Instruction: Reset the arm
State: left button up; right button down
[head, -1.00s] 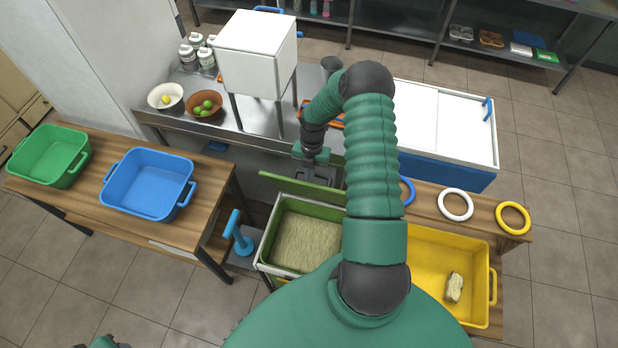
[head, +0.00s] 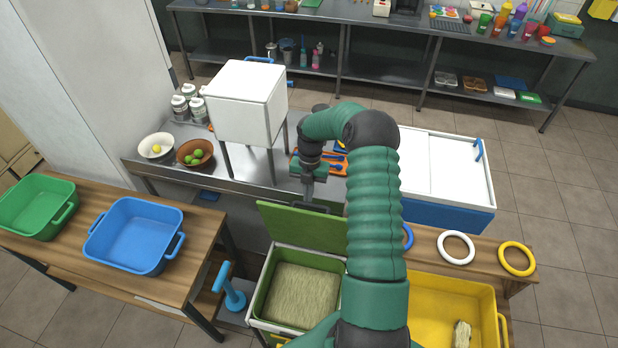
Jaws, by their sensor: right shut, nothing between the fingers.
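My right arm (head: 374,210) reaches forward across the middle of the head view and bends down at its far end. My right gripper (head: 308,200) is shut and empty, pointing down at the upper edge of a green lid (head: 285,226). I cannot tell whether it touches the lid. The lid stands raised at the back of a green-lined bin (head: 264,292), which holds pale fibrous material (head: 302,292). My arm hides part of the bin's right side. My left gripper is not in view.
A white box on legs (head: 240,105) and bowls stand on the steel counter (head: 215,160). A blue-white chest (head: 450,215) is at right. A yellow tub (head: 440,300) holds a pale piece (head: 461,334). Blue (head: 130,240) and green tubs (head: 35,207) stand left, near a blue-handled tool (head: 232,290).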

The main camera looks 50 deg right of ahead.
notch_tip(320, 180, up, 11)
jog(key=d+b, duration=0.2)
jog(key=w+a+f+m+t+h+b, duration=0.15)
jog(key=a+m, duration=0.35)
jog(key=a, duration=0.7)
jog(key=w+a+f+m+g+b, duration=0.1)
jog(key=w+a+f+m+b, duration=0.3)
jog(key=a, duration=0.7)
jog(key=s+a+f+m+t, duration=0.2)
jog(key=s+a+m, duration=1)
jog(key=m, duration=0.1)
jog(key=shift+s+f+t, duration=0.2)
jog(key=shift+s+t, duration=0.05)
jog(key=shift+t, duration=0.1)
jog(key=shift+a, duration=0.1)
jog(key=shift+w, duration=0.1)
